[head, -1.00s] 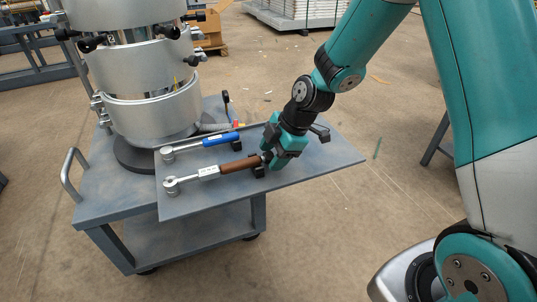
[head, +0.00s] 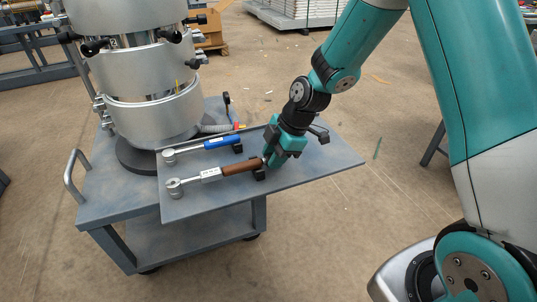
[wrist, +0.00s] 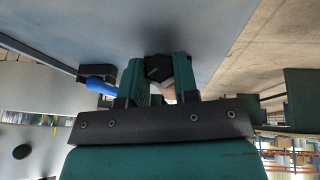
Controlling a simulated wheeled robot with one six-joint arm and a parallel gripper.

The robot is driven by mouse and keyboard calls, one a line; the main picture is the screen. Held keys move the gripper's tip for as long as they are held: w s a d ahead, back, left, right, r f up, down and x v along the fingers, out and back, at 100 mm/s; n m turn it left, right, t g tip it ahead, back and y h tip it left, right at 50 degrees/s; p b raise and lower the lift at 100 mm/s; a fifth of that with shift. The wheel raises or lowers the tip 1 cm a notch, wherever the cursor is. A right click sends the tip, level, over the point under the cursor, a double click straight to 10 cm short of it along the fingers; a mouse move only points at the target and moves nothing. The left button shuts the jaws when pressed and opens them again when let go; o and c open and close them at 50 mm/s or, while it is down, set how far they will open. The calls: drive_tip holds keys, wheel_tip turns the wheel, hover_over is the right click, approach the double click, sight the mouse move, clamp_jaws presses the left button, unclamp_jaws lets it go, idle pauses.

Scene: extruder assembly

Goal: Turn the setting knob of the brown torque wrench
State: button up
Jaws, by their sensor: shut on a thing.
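The brown torque wrench (head: 240,166) lies on the blue-grey table board, its silver ratchet head at the left and its brown handle pointing right. My gripper (head: 270,158) is at the right end of the brown handle, where the setting knob would be. The jaws hide the knob in the head view.
Small black holders (head: 259,174) support the wrench handles. A large silver cylinder (head: 155,118) stands on the cart at the left. The board (head: 325,160) is bare to the right of my gripper, up to its edge.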

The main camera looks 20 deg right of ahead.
drive_tip(key=shift+r+p, duration=0.15)
drive_tip(key=shift+p, duration=0.3)
drive_tip(key=g+p, duration=0.2)
drive_tip(key=p, duration=0.1)
drive_tip(key=shift+w+r+m+g+p, duration=0.15)
drive_tip(key=shift+w+m+g+p, duration=0.05)
drive_tip(key=shift+m+g+p, duration=0.1)
drive_tip(key=g+p, duration=0.3)
drive_tip(key=shift+w+f+m, duration=0.15)
drive_tip(key=shift+f+m, duration=0.15)
drive_tip(key=o, duration=0.9)
drive_tip(key=p+v, duration=0.1)
drive_tip(key=v, duration=0.4)
drive_tip(key=p+v, duration=0.1)
drive_tip(key=v, duration=0.5)
drive_tip(key=p+v, duration=0.1)
drive_tip(key=v, duration=0.5)
drive_tip(key=shift+w+p, duration=0.4)
